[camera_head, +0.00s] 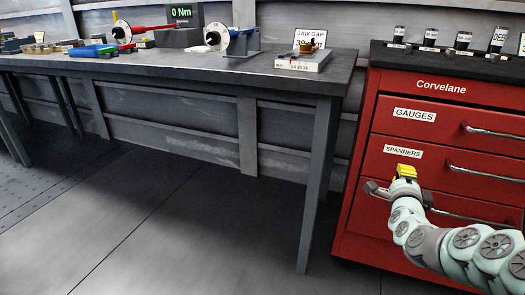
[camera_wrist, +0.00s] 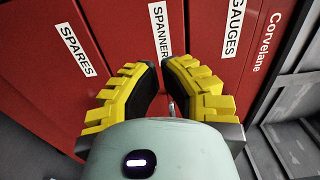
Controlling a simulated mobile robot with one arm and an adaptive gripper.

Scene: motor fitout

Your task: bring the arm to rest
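My gripper (camera_head: 405,172) is in front of the red drawer cabinet (camera_head: 388,128), near the spanners label (camera_head: 403,152). In the wrist view its two yellow fingers (camera_wrist: 161,75) stand apart with a gap between them. Nothing is visibly held. A grey drawer handle (camera_wrist: 172,106) shows behind the gap; whether the fingers touch the cabinet or a handle cannot be told. My arm reaches in from the lower right and hides part of the lower drawers.
The cabinet's drawers look closed, with handles (camera_head: 490,131) sticking out. A dark workbench (camera_head: 200,68) to the left bears a torque display (camera_head: 181,12), tools and a jaw gap block (camera_head: 303,61). The floor before the bench is clear.

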